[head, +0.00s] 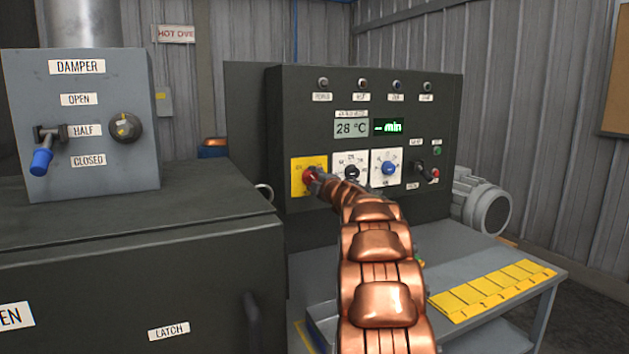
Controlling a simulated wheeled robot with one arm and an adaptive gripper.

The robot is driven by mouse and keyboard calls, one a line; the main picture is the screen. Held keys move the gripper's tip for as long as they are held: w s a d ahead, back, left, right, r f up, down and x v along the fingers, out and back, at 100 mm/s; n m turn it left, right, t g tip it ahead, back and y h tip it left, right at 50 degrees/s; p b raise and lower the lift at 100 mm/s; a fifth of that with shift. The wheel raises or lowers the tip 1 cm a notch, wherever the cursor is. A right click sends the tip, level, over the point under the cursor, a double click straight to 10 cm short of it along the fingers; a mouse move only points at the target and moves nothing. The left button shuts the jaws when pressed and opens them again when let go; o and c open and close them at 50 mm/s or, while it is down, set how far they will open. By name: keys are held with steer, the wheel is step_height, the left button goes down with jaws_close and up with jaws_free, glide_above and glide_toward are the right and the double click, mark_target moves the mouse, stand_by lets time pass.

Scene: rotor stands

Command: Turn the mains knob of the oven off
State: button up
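The oven's control panel (250,120) is dark green and stands upright at the middle of the head view. At its lower left is a yellow plate (301,163) with a red knob (308,175), which looks like the mains knob. Its markings are too small to read, and its lower right is partly covered. My gripper (316,184) is small and grey at the end of my copper-coloured arm, right at the knob. I cannot tell whether it touches or grips the knob, or how far its fingers are apart.
Right of the yellow plate are a black dial (352,171), a blue knob (389,168) and a small switch (424,171). Displays read 28 °C and "-- min". The damper box (82,110) stands at left. A grey bench (505,312) with yellow tags (493,291) is below right.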

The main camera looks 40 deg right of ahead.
steer(key=o, duration=0.3)
steer(key=shift+o, duration=0.2)
steer(key=shift+r, duration=0.1)
steer(key=shift+s, duration=0.1)
steer(key=v, duration=1.2)
stand_by(0.5)
